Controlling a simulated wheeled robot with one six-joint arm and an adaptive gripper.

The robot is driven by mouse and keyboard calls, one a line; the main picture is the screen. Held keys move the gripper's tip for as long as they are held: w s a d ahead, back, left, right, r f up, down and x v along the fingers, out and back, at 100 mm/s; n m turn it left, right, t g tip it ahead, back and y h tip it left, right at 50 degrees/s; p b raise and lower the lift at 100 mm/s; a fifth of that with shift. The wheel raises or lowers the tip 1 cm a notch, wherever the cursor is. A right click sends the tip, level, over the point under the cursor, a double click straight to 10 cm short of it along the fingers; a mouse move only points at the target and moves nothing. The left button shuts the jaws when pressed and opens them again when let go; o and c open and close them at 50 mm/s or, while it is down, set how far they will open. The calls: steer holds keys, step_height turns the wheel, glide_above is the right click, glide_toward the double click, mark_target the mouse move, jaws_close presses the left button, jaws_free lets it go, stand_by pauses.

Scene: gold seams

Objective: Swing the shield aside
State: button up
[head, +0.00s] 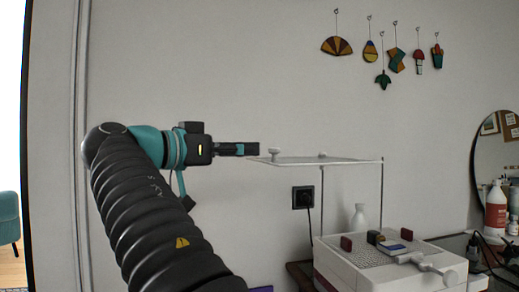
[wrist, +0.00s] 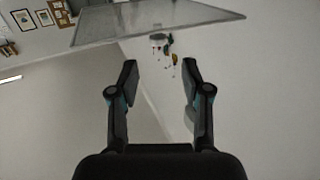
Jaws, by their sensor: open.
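The shield (head: 335,161) is a thin clear panel held level on slim posts above a white machine (head: 440,259) in the head view. A pale knob (head: 274,153) sits at its left end and another small knob (head: 322,155) farther along. My gripper (head: 253,149) is at the left end of the shield, its fingertips just short of the left knob. I cannot tell whether a finger touches the shield.
Colored glass ornaments (head: 397,60) hang on the wall above. The air above the shield is clear.

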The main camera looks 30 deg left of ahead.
steer(key=shift+v, duration=1.55)
steer(key=shift+d, duration=0.1)
